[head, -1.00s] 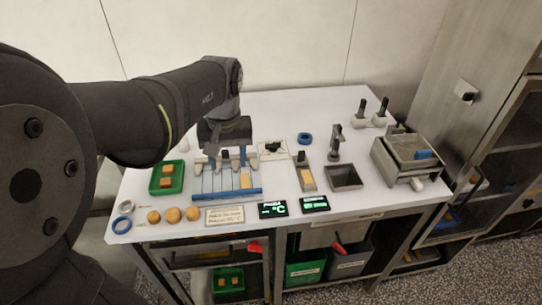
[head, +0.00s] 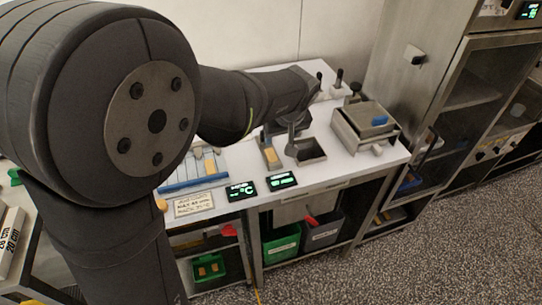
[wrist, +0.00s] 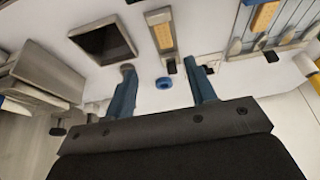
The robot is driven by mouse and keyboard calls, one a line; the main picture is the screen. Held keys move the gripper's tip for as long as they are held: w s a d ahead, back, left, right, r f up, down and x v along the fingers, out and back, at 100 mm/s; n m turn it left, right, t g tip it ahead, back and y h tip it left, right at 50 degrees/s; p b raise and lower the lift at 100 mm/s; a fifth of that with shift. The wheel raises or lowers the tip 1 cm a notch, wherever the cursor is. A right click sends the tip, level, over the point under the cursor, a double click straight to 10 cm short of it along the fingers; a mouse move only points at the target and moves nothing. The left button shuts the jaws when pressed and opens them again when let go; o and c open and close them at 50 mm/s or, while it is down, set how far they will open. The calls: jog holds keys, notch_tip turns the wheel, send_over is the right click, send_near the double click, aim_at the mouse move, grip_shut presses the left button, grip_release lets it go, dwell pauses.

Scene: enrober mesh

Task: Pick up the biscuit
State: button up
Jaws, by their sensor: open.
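One tan rectangular biscuit (head: 210,163) lies in a lane of the blue-edged rack (head: 196,181); it also shows at the top right of the wrist view (wrist: 265,16). Another tan bar (head: 271,155) lies in a narrow metal holder, and it shows in the wrist view (wrist: 163,36). I cannot tell which one the task means. My gripper (wrist: 164,88) is open and empty, its two blue-grey fingers wide apart. A blue ring (wrist: 164,83) shows between the fingers, apart from them. In the head view my arm hides much of the gripper and the table's left part.
A dark square tray (head: 307,152) and a metal box machine (head: 366,127) stand to the right. Two displays (head: 281,181) and a label plate (head: 193,204) line the front edge. Below, a green tray (head: 208,269) holds biscuits. A steel cabinet stands at far right.

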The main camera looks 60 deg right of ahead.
send_over(272, 155)
jog(key=s+a, duration=0.2)
jog(key=f, duration=0.6)
jog(key=shift+s+d+f, duration=0.1)
jog(key=shift+s+f, duration=0.1)
jog(key=shift+w+x, duration=0.15)
jog(key=shift+x, duration=1.2)
jog(key=shift+w+x, duration=0.1)
jog(key=shift+x, duration=1.3)
jog(key=shift+r, duration=0.1)
jog(key=c, duration=0.9)
